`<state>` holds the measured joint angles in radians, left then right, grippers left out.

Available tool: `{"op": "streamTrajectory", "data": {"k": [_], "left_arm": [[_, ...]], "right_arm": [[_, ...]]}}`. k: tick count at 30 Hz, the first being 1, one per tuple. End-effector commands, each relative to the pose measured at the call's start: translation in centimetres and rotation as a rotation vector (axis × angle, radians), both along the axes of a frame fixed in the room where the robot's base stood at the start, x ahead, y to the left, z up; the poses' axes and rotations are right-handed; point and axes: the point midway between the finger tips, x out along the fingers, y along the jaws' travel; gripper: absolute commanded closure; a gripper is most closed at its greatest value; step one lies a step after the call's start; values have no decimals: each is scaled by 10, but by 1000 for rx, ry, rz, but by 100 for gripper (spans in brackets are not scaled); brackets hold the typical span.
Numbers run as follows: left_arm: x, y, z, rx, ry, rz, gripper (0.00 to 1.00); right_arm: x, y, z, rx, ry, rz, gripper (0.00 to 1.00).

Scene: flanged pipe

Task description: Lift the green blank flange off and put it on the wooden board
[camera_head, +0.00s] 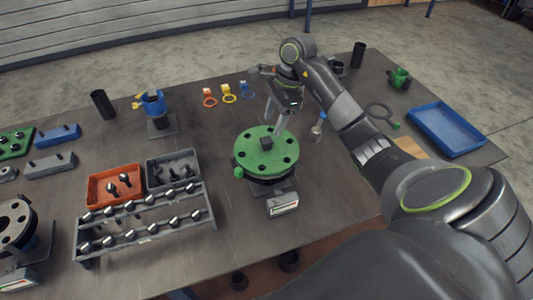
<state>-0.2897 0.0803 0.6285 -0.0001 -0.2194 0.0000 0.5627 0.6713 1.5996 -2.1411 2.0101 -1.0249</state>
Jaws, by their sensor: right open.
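The green blank flange (262,158) is a round disc with several dark bolt holes around its rim. It lies on top of a dark pipe flange on a stand in the middle of the table. My right gripper (277,121) is open and points down at the far edge of the green flange; I cannot tell if it touches it. The wooden board (409,147) shows as a small tan patch at the right, partly hidden behind my right arm. My left gripper is not in view.
A bolt rack (150,232), an orange bin (103,193) and a grey bin (163,165) stand left of the flange. Three coloured rings or shackles lie behind the flange.

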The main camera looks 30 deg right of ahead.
Motion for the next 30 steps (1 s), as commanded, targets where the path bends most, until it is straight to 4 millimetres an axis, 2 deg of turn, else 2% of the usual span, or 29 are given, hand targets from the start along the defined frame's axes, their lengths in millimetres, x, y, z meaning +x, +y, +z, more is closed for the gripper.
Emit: {"op": "streamTrajectory", "data": {"k": [7,12,16,25,30], "left_arm": [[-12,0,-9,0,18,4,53],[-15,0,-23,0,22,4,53],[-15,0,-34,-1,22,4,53],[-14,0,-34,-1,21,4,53],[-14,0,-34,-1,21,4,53]], "right_arm": [[-1,6,-13,1,0,1,45],[-4,20,-37,3,1,2,45],[-2,22,-50,1,0,1,45],[-2,23,-51,0,-1,0,45],[-2,23,-51,0,0,0,68]]}}
